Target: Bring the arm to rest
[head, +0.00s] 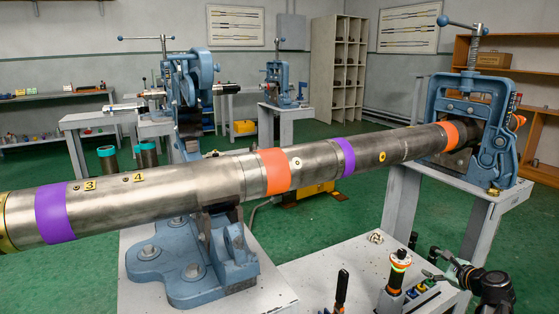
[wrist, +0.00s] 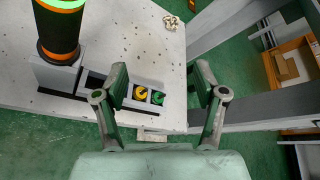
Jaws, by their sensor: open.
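My gripper (head: 430,264) is at the lower right of the head view, beside the front white table. In the wrist view my gripper (wrist: 160,80) has its two fingers spread apart with nothing between them. Beyond the fingers are the tabletop and a small block with a yellow and a green knob (wrist: 140,93). A black cylindrical tool with orange and green bands (head: 398,268) stands upright in a holder just left of my gripper. It also shows at the upper left of the wrist view (wrist: 58,30), apart from the fingers.
A long steel pipe (head: 215,183) with purple and orange bands crosses the head view above the table. Blue vises hold it near the middle (head: 190,265) and at the right (head: 500,130). A black-handled tool (head: 341,290) stands on the table (head: 325,265). Green floor shows beyond the table.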

